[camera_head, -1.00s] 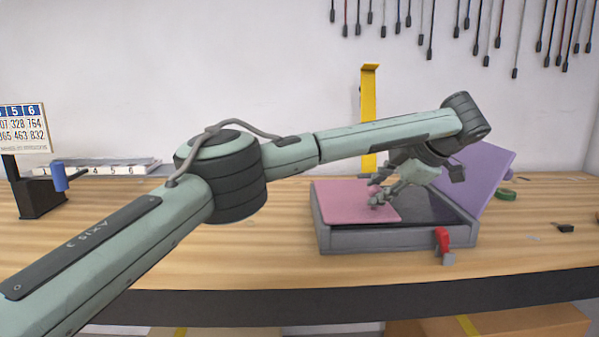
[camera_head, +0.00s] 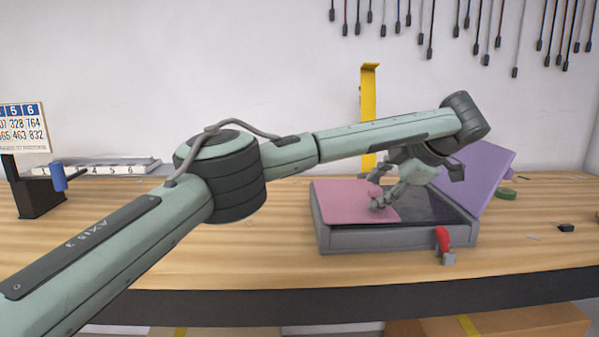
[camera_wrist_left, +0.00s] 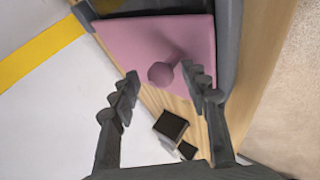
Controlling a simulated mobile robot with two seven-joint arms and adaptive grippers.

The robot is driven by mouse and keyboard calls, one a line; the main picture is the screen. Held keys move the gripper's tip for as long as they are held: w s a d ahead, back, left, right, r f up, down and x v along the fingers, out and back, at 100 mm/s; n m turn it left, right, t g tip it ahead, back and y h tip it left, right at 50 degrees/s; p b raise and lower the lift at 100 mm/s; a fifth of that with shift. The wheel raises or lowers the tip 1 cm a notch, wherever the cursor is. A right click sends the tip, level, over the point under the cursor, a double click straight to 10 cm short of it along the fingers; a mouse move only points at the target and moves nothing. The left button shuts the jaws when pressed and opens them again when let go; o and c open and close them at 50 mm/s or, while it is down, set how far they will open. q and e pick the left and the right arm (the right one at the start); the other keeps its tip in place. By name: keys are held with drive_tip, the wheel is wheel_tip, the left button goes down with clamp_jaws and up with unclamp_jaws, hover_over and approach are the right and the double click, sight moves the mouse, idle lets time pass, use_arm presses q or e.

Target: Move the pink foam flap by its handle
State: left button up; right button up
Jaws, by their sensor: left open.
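The pink foam flap (camera_head: 345,199) lies flat over the left part of a grey open case (camera_head: 345,238). Its round pink knob handle (camera_wrist_left: 160,74) stands up from the flap in the left wrist view. My left gripper (camera_head: 377,203) is low over the flap, at the handle. In the left wrist view the open fingers (camera_wrist_left: 160,77) have the knob between their tips, with a gap visible on the left side. I cannot tell whether the right finger touches it. My right gripper is not in view.
A purple panel (camera_head: 483,177) leans up at the case's right rear. A red-handled clamp (camera_head: 443,240) is at the case's front right. A yellow upright (camera_head: 369,110) stands behind. The wooden bench (camera_head: 270,250) is clear in front.

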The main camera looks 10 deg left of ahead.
use_arm(q)
drive_tip(key=v, duration=0.8)
idle(0.4)
wheel_tip(320, 180, up, 5)
drive_tip(key=shift+f, duration=0.15)
idle(0.4)
drive_tip(key=s+b, duration=0.7)
drive_tip(key=s, duration=0.9)
